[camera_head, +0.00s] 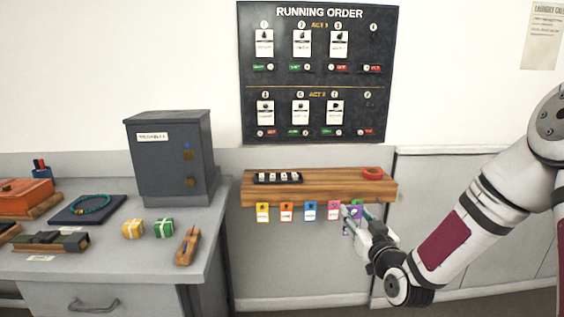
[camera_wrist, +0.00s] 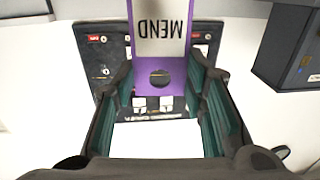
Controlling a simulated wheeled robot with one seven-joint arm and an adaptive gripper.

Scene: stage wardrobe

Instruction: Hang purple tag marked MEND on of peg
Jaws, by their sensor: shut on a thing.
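The purple tag marked MEND (camera_wrist: 150,80) fills the top middle of the wrist view, its lettering upside down and its round hole towards me. My gripper (camera_wrist: 161,88) is shut on the tag, with green-lined fingers on either side. In the head view my gripper (camera_head: 354,214) is just below the right part of the wooden shelf, and a bit of the purple tag (camera_head: 346,231) shows beside it; the rest is hidden by the fingers. The black RUNNING ORDER board (camera_head: 315,82) has numbered positions. White cards hang at most; the top-right and bottom-right positions look bare.
Yellow (camera_head: 262,212), orange (camera_head: 286,212), blue (camera_head: 308,210) and pink (camera_head: 334,210) tags hang along the front of the wooden shelf (camera_head: 320,188). A black strip (camera_head: 278,178) and red ring (camera_head: 372,173) lie on it. A grey cabinet (camera_head: 165,165) stands on the left counter.

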